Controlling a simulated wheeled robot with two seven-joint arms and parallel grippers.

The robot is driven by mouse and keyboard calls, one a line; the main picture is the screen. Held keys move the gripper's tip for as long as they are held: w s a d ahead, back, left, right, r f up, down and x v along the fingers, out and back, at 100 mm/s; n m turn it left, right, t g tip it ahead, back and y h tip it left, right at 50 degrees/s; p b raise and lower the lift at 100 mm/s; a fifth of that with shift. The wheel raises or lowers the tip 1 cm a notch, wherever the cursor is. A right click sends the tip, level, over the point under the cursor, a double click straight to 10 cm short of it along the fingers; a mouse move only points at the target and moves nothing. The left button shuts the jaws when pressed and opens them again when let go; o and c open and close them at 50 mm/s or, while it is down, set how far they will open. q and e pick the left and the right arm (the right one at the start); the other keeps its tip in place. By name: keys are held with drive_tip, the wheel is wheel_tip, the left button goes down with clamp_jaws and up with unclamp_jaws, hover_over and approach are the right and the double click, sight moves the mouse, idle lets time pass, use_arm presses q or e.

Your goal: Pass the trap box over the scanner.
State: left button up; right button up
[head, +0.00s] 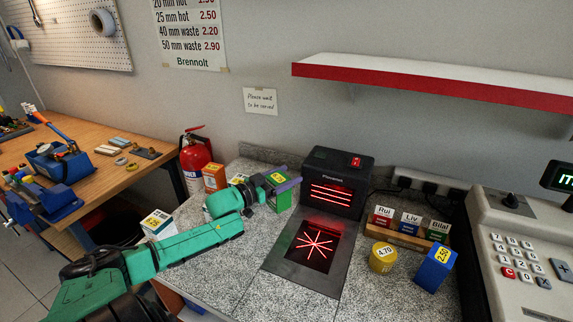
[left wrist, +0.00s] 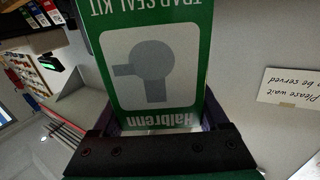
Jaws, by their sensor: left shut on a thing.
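The trap box, a green box (head: 284,200) with a yellow price label, is at the left side of the scanner in the head view. In the left wrist view the trap box (left wrist: 152,65) shows large, its "TRAP SEAL KIT" print upside down. My left gripper (head: 276,187) is shut on it. The black scanner (head: 338,172) stands against the wall with red lines in its upright window. Its flat plate (head: 308,246) shows a red star of lines, with nothing over it. My right gripper is not in view.
Right of the scanner are a yellow tub (head: 383,257), a blue box (head: 434,268) and a rack (head: 407,234) of named blocks. The cash register (head: 516,245) stands further right. An orange box (head: 214,178) and a fire extinguisher (head: 195,156) are behind my left arm.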

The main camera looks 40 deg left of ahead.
use_arm(q)
drive_tip(key=w+d+f+b, duration=0.1)
drive_tip(key=w+d+b, duration=0.1)
drive_tip(key=d+f+b, duration=0.1)
drive_tip(key=d, duration=0.1)
drive_tip(key=shift+w+d+f, duration=0.1)
drive_tip(key=shift+w+f, duration=0.2)
drive_tip(key=shift+w, duration=0.1)
drive_tip(key=d, duration=0.1)
drive_tip(key=w+d, duration=0.1)
drive_tip(key=d, duration=0.3)
drive_tip(key=shift+w+r+b, duration=0.1)
drive_tip(key=shift+w+b, duration=0.2)
drive_tip(key=w+d, duration=0.3)
drive_tip(key=d, duration=1.2)
drive_tip(key=shift+w+r, duration=0.15)
drive_tip(key=shift+w, duration=0.25)
drive_tip(key=shift+d, duration=0.1)
